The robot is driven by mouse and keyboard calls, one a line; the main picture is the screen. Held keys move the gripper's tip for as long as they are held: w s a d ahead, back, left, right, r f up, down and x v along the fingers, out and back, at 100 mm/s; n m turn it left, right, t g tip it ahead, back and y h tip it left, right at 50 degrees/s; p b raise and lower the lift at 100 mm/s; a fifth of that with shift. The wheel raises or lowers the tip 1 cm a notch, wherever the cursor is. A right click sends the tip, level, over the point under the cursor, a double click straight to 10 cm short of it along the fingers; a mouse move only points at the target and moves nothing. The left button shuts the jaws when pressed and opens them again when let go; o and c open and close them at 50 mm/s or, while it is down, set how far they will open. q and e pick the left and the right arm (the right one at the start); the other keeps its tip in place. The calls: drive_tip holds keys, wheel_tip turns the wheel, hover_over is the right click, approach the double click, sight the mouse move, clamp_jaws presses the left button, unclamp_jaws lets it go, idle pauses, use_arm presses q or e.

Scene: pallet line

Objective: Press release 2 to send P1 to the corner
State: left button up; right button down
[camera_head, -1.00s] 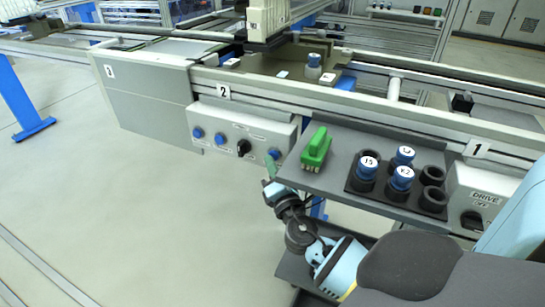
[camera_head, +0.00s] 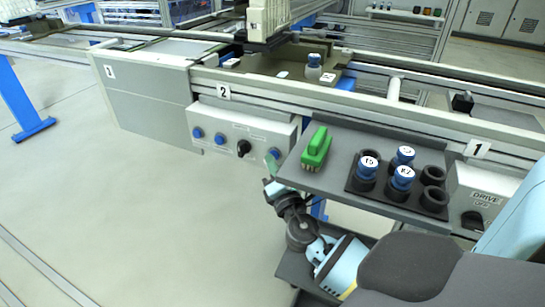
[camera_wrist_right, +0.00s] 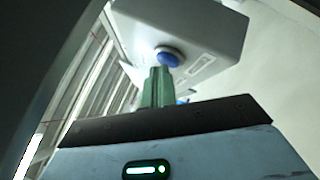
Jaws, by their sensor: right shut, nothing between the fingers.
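The grey control panel (camera_head: 215,119) at station 2 carries several blue buttons and a black knob (camera_head: 243,147); its small labels are unreadable. My right gripper (camera_head: 271,160) is shut and empty, its green fingers at the rightmost blue button (camera_head: 275,152). In the right wrist view, the fingertips (camera_wrist_right: 160,70) point at that blue button (camera_wrist_right: 167,58) and overlap its lower edge; I cannot tell whether they touch. A carrier plate (camera_head: 290,66) at station 2 bears a blue-topped part (camera_head: 314,65); I cannot read a P1 mark. My left gripper is not in view.
A grey shelf (camera_head: 335,179) right of the panel holds a green brush-like block (camera_head: 316,148) and a black rack (camera_head: 430,205) with several blue-capped parts. A drive panel (camera_head: 483,190) stands at far right. An overhead unit (camera_head: 266,20) hangs over the line.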

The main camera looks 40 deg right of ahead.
drive_tip(key=shift+s+a, duration=0.35)
drive_tip(key=shift+a, duration=0.4)
drive_tip(key=shift+a, duration=0.1)
